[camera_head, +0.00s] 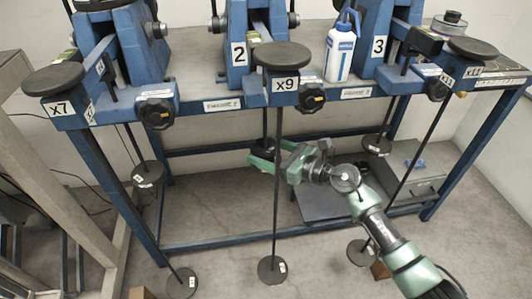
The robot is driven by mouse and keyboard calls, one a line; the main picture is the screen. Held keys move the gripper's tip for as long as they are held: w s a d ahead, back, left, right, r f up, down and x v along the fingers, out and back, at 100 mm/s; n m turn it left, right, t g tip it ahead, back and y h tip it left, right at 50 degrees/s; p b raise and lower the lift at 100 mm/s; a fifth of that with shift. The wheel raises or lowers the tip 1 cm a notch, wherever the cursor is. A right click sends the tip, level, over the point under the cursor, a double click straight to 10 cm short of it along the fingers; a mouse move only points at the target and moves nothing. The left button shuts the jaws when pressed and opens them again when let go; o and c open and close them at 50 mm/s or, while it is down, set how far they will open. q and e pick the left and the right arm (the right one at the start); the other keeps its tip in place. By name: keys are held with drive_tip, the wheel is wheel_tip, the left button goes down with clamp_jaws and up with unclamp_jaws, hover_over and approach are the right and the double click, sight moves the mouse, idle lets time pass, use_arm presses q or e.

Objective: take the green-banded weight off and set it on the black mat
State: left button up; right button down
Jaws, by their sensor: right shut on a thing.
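My right gripper (262,158), green and grey, reaches in from the lower right, below the bench's front edge and beside the rod under the x9 lever. It is shut on a dark, flat, disc-like thing (260,144), partly hidden by the fingers and the rod. I cannot make out a green band on it or on any other weight. A dark flat slab (320,207) lies low under the bench, behind my right arm; I cannot tell if it is the black mat. My left gripper is not in view.
The blue bench (200,107) carries lever stations with round black pads, marked x7 (57,107) and x9 (285,84). Several thin rods with dark discs hang below, including discs (272,270) and (148,174). A white bottle (341,50) stands on top. A grey box (412,178) sits lower right.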

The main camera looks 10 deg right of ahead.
drive_tip(key=shift+w+r, duration=0.1)
drive_tip(key=shift+r, duration=0.15)
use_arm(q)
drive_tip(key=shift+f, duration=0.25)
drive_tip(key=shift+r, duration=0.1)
use_arm(e)
drive_tip(key=shift+d, duration=0.15)
drive_tip(key=shift+f+v, duration=0.1)
drive_tip(key=shift+v, duration=0.75)
drive_tip(key=shift+f+v, duration=0.15)
drive_tip(key=shift+v, duration=0.7)
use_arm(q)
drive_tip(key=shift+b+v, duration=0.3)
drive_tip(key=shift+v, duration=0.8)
use_arm(e)
drive_tip(key=v, duration=0.3)
drive_tip(key=shift+s+d+f, duration=0.2)
drive_tip(key=shift+s+d, duration=0.05)
drive_tip(key=shift+s, duration=0.15)
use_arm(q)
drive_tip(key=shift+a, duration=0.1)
